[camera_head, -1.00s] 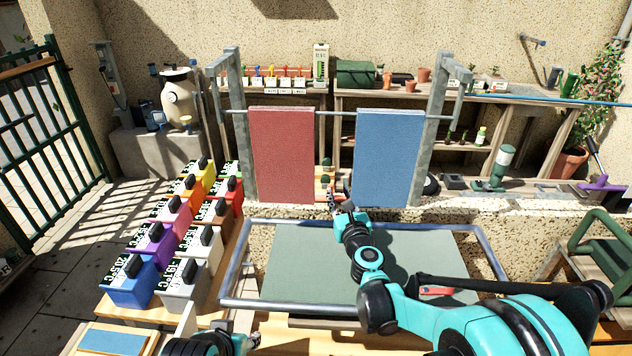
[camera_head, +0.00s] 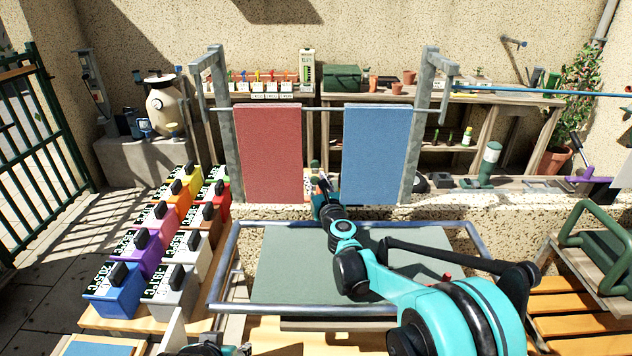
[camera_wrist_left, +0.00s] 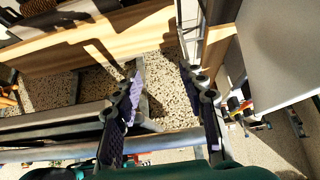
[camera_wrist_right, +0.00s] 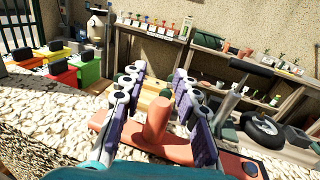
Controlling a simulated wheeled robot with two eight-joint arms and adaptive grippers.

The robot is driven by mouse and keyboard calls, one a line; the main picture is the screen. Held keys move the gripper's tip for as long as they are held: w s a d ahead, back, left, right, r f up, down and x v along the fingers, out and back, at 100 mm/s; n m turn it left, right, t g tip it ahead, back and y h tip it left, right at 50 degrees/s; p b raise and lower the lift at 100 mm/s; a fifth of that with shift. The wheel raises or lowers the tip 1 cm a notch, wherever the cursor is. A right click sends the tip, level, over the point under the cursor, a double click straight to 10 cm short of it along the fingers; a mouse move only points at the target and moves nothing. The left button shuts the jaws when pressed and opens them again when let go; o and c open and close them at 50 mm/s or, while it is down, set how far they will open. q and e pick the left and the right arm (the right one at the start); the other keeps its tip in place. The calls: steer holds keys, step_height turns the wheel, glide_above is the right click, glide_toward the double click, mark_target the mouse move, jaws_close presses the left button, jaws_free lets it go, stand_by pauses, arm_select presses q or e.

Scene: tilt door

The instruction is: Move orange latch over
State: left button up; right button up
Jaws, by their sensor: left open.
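The orange latch (camera_wrist_right: 157,125) shows in the right wrist view as an upright rounded post on a flat orange base. My right gripper (camera_wrist_right: 155,90) has a finger on each side of the post, with small gaps visible, so it looks open around it. In the head view my right gripper (camera_head: 324,184) reaches between the red panel (camera_head: 268,153) and the blue panel (camera_head: 375,155) at the stone ledge; the latch is hardly visible there. My left gripper (camera_wrist_left: 165,95) is open and empty beside a metal rail, and shows partly at the bottom of the head view (camera_head: 215,345).
Both panels hang from a bar between grey posts (camera_head: 224,125). A grey-green tilted board in a metal frame (camera_head: 225,265) lies below my right arm. Several coloured boxes (camera_head: 112,290) stand left. A purple-handled lever (camera_head: 592,179) is at the right on the ledge (camera_head: 470,213).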

jaws_close()
steer(key=n+y, duration=0.1)
steer(key=s+g+y, duration=0.1)
steer(key=shift+s+a+n+y+p, duration=0.1)
steer(key=shift+s+n+y+p, duration=0.2)
steer(key=shift+n+y+p, duration=0.1)
steer(key=shift+s+a+n+g+y, duration=0.2)
steer(key=shift+s+n+g+y, duration=0.2)
steer(key=shift+s+n+y, duration=0.35)
steer(key=shift+w, duration=0.1)
steer(key=shift+o, duration=0.9)
jaws_free()
